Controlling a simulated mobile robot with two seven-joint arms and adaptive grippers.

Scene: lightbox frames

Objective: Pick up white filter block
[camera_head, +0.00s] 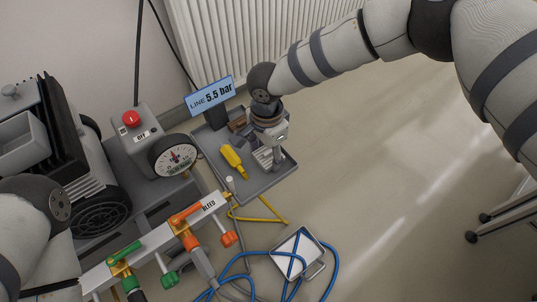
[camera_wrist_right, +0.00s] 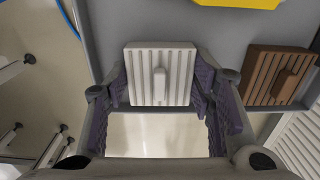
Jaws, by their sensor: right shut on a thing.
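The white filter block (camera_wrist_right: 142,75) is a ribbed square with a small raised grip in its middle. In the wrist view it sits between the two purple-padded fingers of my right gripper (camera_wrist_right: 161,84), which is shut on it. In the head view the right gripper (camera_head: 272,150) points down over the grey tray (camera_head: 277,183), and the white block (camera_head: 262,157) shows beside its fingers, partly hidden. I cannot tell whether the block touches the tray floor. My left arm enters at the left edge of the head view, but its gripper does not show.
A brown ribbed block (camera_wrist_right: 278,75) and a yellow tool (camera_head: 233,160) lie in the tray. A blue "LINE 5.5 bar" sign (camera_head: 210,96) stands behind it. A gauge (camera_head: 173,157), a valve manifold (camera_head: 153,243) and blue hose (camera_head: 238,262) are nearby.

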